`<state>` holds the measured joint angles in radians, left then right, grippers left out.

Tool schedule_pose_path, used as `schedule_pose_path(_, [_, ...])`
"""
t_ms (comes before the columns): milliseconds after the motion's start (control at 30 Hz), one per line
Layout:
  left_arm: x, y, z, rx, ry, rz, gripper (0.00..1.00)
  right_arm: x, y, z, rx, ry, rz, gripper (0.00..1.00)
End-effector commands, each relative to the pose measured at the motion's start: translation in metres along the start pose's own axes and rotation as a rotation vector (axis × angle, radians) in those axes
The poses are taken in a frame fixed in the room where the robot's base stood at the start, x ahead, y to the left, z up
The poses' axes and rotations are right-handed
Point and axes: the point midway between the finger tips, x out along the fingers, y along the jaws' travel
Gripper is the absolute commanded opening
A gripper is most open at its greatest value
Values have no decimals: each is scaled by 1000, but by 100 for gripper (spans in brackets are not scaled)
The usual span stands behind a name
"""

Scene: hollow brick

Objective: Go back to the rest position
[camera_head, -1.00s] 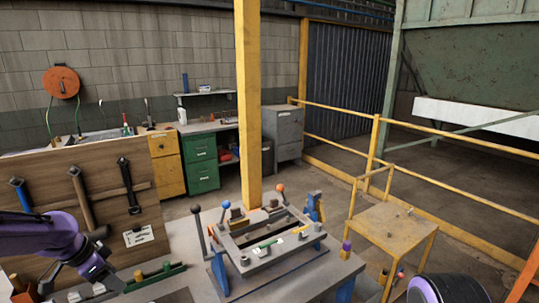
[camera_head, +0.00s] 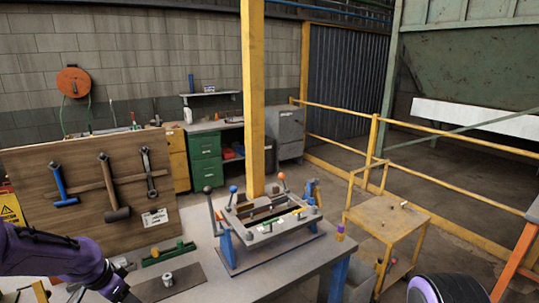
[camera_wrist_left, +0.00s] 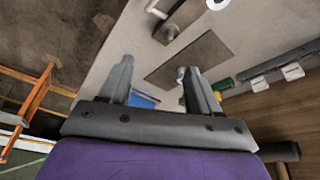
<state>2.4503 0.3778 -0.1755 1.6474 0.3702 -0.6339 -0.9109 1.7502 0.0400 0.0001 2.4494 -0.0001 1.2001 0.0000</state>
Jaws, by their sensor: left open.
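My left arm comes in low at the left of the head view, with a purple forearm. Its gripper (camera_head: 124,292) is at the bottom edge, partly cut off, left of a dark grey mat (camera_head: 185,288) on the workbench. In the left wrist view my left gripper (camera_wrist_left: 157,72) has its two grey fingers wide apart, with nothing between them. A purple and black part of my own body shows at the bottom right. My right gripper is not in view.
The grey workbench (camera_head: 290,272) carries a metal fixture (camera_head: 268,222) with knobbed levers, a metal cylinder (camera_head: 168,279) and a green holder (camera_head: 172,252). A wooden tool board (camera_head: 85,180) stands behind at the left. A yellow table (camera_head: 388,214) stands at the right.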

Motion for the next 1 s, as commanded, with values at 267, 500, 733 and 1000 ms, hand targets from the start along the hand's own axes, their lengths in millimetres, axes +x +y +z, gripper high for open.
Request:
schedule_pose_path(267, [78,42,56,-252,-67,-96,62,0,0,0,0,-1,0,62])
schedule_pose_path(500, [144,119,162,-568,-108,-260,62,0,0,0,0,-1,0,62])
schedule_pose_path(733, [144,194,265,-842,-63,-409,62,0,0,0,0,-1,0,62])
schedule_pose_path(1000, [153,233,331,-1014,8,-482,62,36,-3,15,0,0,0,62])
